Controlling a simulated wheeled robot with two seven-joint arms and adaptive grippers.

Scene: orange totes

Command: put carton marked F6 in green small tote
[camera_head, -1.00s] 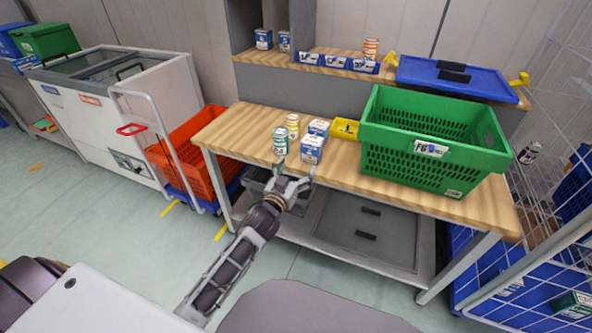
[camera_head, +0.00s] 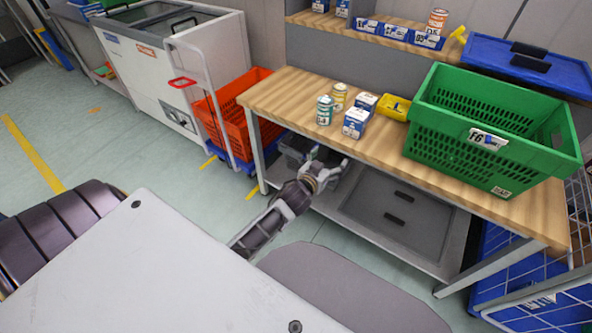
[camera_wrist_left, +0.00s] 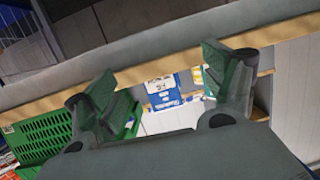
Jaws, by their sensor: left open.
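Two blue-and-white cartons, the front one (camera_head: 355,123) and the one behind it (camera_head: 365,102), stand upright on the wooden table; their markings are too small to read. My left gripper (camera_head: 331,160) is open and empty, below and in front of the table edge, apart from the cartons. In the left wrist view a blue-and-white carton (camera_wrist_left: 162,95) shows beyond the open fingers, past the table edge. My right gripper is not in view.
A teal-and-white can (camera_head: 324,111) and a yellow can (camera_head: 339,96) stand left of the cartons. A small yellow bin (camera_head: 396,108) sits between cartons and tote. The table edge (camera_head: 330,138) lies above my gripper. A red-orange crate (camera_head: 232,125) stands left of the table.

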